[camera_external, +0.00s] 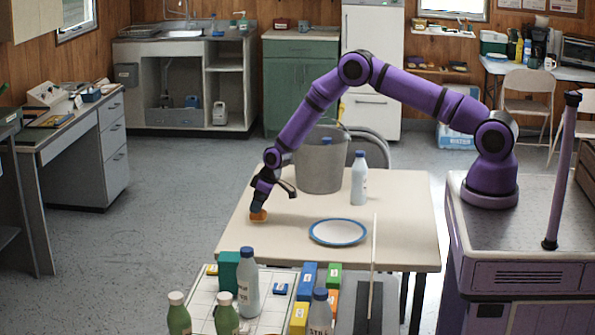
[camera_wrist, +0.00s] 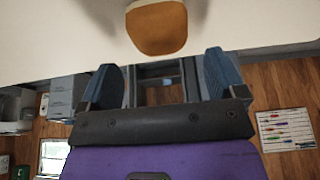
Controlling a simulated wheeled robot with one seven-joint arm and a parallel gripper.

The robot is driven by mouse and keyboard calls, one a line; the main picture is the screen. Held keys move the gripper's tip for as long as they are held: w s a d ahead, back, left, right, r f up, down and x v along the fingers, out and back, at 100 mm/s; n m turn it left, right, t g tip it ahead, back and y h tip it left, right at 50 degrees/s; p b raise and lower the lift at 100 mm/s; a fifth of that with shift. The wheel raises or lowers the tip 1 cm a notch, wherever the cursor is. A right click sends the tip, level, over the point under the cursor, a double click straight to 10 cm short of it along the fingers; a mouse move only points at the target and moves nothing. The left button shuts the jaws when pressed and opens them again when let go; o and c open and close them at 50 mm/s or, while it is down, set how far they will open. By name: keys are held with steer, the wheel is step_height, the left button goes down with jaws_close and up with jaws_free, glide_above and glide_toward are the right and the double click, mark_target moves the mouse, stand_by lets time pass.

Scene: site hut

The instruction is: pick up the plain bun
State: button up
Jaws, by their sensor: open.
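The plain bun (camera_external: 258,216) is a small orange-brown round on the beige table near its left edge. It also shows at the top of the wrist view, where the bun (camera_wrist: 156,28) lies beyond the fingertips and in line with the gap between them. My gripper (camera_external: 260,206) is low over the table, right at the bun. In the wrist view my gripper (camera_wrist: 162,76) has its two blue-grey fingers apart with nothing between them. I cannot tell in the external view whether a finger touches the bun.
A blue-rimmed white plate (camera_external: 338,232) lies to the right on the table (camera_external: 400,215). A grey bucket (camera_external: 320,170) and a white bottle with a blue cap (camera_external: 359,182) stand behind. A nearer surface holds several bottles and boxes. The table is clear between bun and plate.

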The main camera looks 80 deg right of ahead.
steer(key=x, duration=0.4)
steer(key=shift+s+f, duration=0.1)
steer(key=shift+a, duration=0.1)
steer(key=c, duration=1)
